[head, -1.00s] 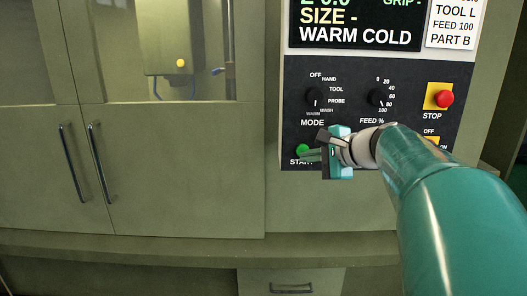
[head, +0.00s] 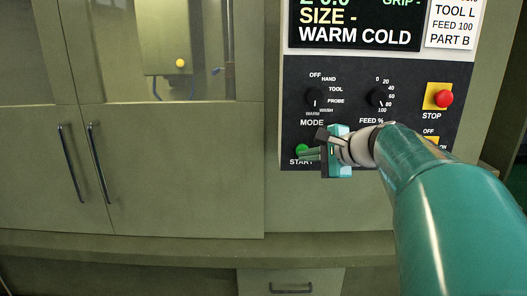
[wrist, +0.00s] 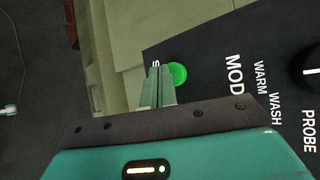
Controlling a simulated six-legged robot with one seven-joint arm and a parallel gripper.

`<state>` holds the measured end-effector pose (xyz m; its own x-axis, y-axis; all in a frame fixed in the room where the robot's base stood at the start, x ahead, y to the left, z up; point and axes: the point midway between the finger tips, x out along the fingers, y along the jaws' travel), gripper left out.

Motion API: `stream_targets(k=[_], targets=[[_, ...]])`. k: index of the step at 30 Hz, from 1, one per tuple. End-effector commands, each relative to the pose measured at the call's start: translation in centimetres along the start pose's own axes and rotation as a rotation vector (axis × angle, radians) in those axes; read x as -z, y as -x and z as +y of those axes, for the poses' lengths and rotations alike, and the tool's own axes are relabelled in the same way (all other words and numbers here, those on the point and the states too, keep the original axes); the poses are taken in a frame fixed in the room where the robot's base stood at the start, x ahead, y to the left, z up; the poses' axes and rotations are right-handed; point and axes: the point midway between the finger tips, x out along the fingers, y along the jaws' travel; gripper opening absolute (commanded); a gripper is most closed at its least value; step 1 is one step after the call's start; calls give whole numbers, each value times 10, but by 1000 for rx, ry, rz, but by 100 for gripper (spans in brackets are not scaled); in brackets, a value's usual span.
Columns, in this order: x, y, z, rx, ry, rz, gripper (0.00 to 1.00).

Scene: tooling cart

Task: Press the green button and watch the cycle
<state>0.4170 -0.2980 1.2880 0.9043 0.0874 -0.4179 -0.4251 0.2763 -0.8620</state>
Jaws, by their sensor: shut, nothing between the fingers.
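The green START button (head: 302,149) sits at the lower left of the black control panel (head: 350,75); my gripper partly covers it and its label in the head view. My gripper (head: 306,154) is shut and empty, with its fingertips at the button in the head view. In the wrist view the green button (wrist: 177,73) shows round and bright just beside the shut fingertips (wrist: 160,70). I cannot tell whether the tips touch it. The machine's display (head: 355,24) reads "SIZE -" and "WARM COLD"; its top line is cut off.
Above the button is the MODE knob (head: 314,97), with the FEED knob (head: 378,97) to its right. The red STOP button (head: 445,98) sits on a yellow plate at the panel's right. Cabinet doors with two long handles (head: 98,163) are at the left.

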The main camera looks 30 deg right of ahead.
Motion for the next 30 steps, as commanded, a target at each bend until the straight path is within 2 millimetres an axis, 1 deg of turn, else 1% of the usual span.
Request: stream_targets(k=[30], targets=[[5,-7,-4,-1,0,0,0]])
